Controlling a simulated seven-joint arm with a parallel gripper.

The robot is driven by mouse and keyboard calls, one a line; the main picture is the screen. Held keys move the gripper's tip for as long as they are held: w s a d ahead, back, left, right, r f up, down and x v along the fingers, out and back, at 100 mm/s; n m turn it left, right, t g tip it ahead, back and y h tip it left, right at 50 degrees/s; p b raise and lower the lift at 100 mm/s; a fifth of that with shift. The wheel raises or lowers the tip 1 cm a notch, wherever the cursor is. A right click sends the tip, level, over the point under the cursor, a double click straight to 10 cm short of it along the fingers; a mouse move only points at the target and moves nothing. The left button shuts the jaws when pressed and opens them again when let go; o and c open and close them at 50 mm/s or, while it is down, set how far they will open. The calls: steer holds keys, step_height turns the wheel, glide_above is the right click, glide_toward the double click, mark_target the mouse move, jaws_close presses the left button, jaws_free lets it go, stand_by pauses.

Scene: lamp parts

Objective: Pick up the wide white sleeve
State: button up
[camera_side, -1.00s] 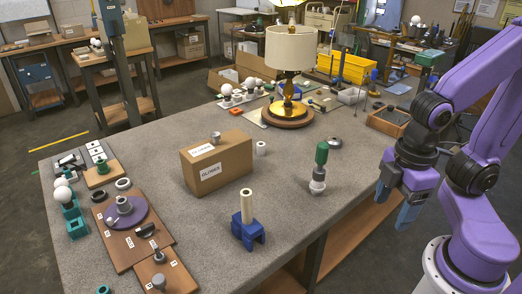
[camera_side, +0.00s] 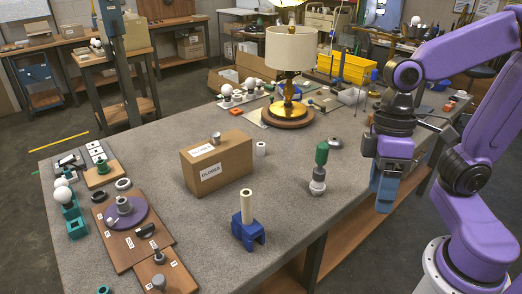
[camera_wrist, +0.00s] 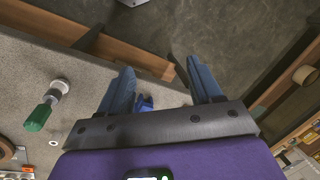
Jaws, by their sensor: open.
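A short white hollow cylinder (camera_side: 260,148), which looks like the wide white sleeve, stands upright on the grey table, just right of the cardboard box. A taller, slimmer cream tube (camera_side: 247,200) stands in a blue holder (camera_side: 247,230) nearer the front. My gripper (camera_side: 382,195) hangs at the right side of the table, fingers pointing down, well apart from the sleeve. In the wrist view its two blue fingers (camera_wrist: 160,75) are spread with nothing held between them.
A green-topped part with a white base (camera_side: 318,180) stands between my gripper and the sleeve; it also shows in the wrist view (camera_wrist: 40,115). A cardboard box (camera_side: 220,168) carries a small metal cylinder (camera_side: 215,138). A lamp (camera_side: 288,112) stands behind.

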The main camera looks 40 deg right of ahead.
steer(key=w+a+r+m+t+y, duration=0.15)
steer(key=w+m+y, duration=0.25)
steer(key=w+m, duration=0.65)
steer(key=w+a+m+t+y, duration=0.2)
steer(key=w+a+m+y, duration=0.15)
steer(key=w+m, duration=0.7)
steer(key=w+d+m+t, duration=0.7)
steer(key=w+d+m, duration=0.4)
steer(key=w+d, duration=0.45)
steer(key=w+d+f+m+t+h, duration=0.1)
steer(key=w+d+m+t+h, duration=0.1)
steer(key=d+m, duration=0.3)
steer(key=w+d+f+m+t+h, duration=0.1)
steer(key=w+d+m+t+h, duration=0.15)
steer(key=d, duration=0.35)
glide_toward(262, 144)
steer(key=shift+g, duration=0.3)
steer(key=x, duration=1.2)
steer(key=shift+w+r, duration=0.15)
steer(key=shift+w, duration=0.15)
